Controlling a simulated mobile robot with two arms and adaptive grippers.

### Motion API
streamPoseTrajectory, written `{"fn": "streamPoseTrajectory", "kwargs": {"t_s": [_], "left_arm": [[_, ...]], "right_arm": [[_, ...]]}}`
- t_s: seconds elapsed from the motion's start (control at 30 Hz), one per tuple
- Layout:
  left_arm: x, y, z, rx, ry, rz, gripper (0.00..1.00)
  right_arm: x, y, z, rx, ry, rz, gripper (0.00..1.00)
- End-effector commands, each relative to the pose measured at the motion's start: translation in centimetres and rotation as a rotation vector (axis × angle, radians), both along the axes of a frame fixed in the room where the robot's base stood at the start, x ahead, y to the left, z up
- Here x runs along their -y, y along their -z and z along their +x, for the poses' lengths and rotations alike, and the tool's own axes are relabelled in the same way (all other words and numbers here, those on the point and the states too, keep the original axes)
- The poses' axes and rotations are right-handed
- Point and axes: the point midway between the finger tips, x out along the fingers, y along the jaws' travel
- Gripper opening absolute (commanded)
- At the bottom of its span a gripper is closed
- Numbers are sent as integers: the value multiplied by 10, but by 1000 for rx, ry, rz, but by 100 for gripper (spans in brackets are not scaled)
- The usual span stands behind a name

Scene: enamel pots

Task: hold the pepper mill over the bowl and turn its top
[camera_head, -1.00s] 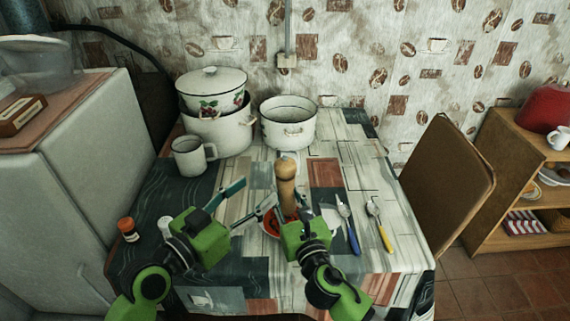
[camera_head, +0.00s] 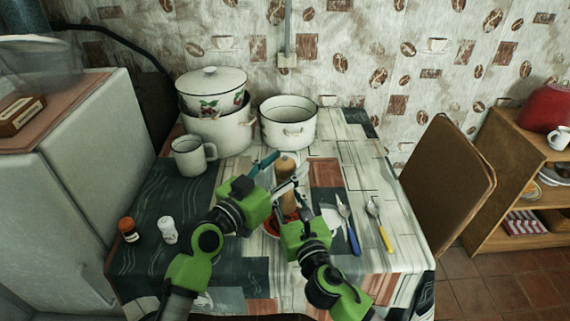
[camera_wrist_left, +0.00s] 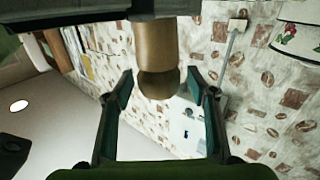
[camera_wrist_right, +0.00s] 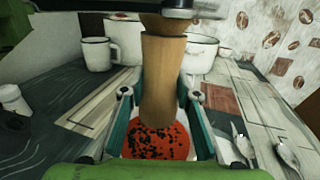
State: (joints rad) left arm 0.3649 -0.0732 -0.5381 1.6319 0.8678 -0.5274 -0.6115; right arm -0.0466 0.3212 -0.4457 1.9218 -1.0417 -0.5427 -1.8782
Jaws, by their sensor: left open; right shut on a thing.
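The wooden pepper mill (camera_head: 287,172) stands upright over the table. My right gripper (camera_head: 292,212) is shut on its lower body, which shows between the teal fingers in the right wrist view (camera_wrist_right: 160,85). The bowl (camera_head: 272,228) with red contents and dark specks is below the mill; the contents also show in the right wrist view (camera_wrist_right: 157,143). My left gripper (camera_head: 283,170) is open at the mill's top. In the left wrist view the mill's rounded knob (camera_wrist_left: 158,82) lies between the spread fingers, with a gap on each side. Much of the bowl is hidden by my grippers.
A white mug (camera_head: 190,155), a white pot (camera_head: 288,122) and stacked pots (camera_head: 213,105) stand behind. Two shakers, orange-brown (camera_head: 128,229) and white (camera_head: 167,229), stand at the left.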

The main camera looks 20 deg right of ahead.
Motion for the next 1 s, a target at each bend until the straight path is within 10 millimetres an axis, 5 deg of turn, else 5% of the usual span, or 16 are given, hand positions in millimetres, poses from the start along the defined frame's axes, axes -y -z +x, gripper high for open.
{"fn": "streamPoseTrajectory", "kwargs": {"t_s": [0.3, 0.47, 1.0], "left_arm": [[2, 0, 1, 0, 0, 0, 52], [2, 0, 1, 0, 0, 0, 13], [5, -1, 0, 10, 84, 2, 13]], "right_arm": [[0, -1, 0, 2, 0, 0, 3], [0, -1, 0, 2, 0, 0, 3], [-1, -1, 0, 1, -2, 1, 3]]}}
